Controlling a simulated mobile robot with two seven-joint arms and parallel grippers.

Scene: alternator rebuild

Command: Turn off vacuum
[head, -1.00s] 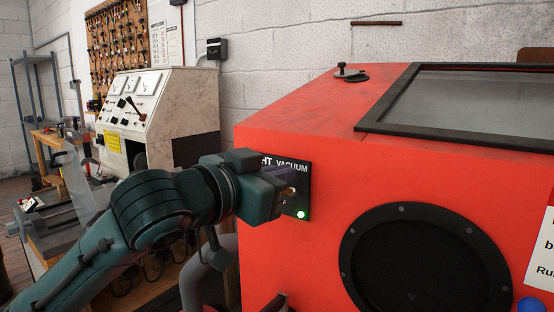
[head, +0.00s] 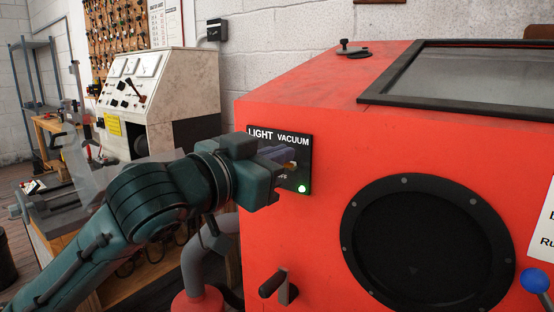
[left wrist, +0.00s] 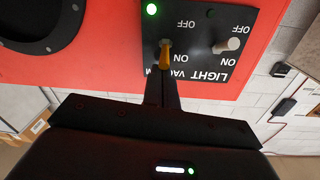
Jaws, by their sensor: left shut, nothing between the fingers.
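The black switch panel (head: 304,150) with LIGHT and VACUUM labels is on the front of the red cabinet (head: 300,235). A green lamp (head: 302,189) at its lower right is lit; it also shows in the left wrist view (left wrist: 151,9). My left gripper (head: 284,160) is shut and empty, its fingertips in front of the panel under the VACUUM label. In the upside-down left wrist view, the orange-tipped vacuum switch (left wrist: 165,52) is right at the fingertips; I cannot tell whether they touch. The light switch (left wrist: 230,44) stands beside it, apart from the fingers. My right gripper is out of view.
A round black port (head: 425,245) is right of the panel. A black handle (head: 275,284) and a grey hose (head: 196,265) are below my left gripper. A test bench with gauges (head: 165,95) stands at the left. A blue knob (head: 534,280) is at the lower right.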

